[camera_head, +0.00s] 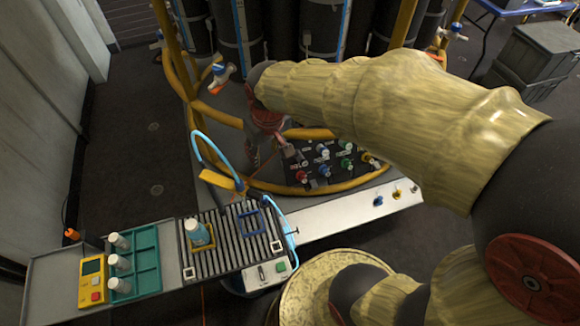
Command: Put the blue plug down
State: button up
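My gripper (272,148) hangs at the end of my arm, left of a black connector panel (299,183) and close to its upper left edge. It is small and partly dark against the floor, so I cannot tell whether its fingers are open or shut on anything. The panel carries several coloured plugs, among them a blue one (325,171), with red, green and white ones around it. Another small blue plug-like piece (378,201) stands on the white ledge (345,215), beside a yellow one (397,192). I cannot tell which blue piece is the task's plug.
Yellow curved rails (290,190) surround the panel. At the lower left are a slatted black tray (232,262), a teal rack (145,272) with several white bottles, and a yellow device (93,281). Dark cylinders (320,28) stand behind. The ledge has bare room left of the blue piece.

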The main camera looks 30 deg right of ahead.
jog(key=s+r+m+t, duration=0.1)
jog(key=s+r+t, duration=0.1)
jog(key=s+r, duration=0.8)
jog(key=s, duration=0.4)
jog(key=shift+t, duration=0.4)
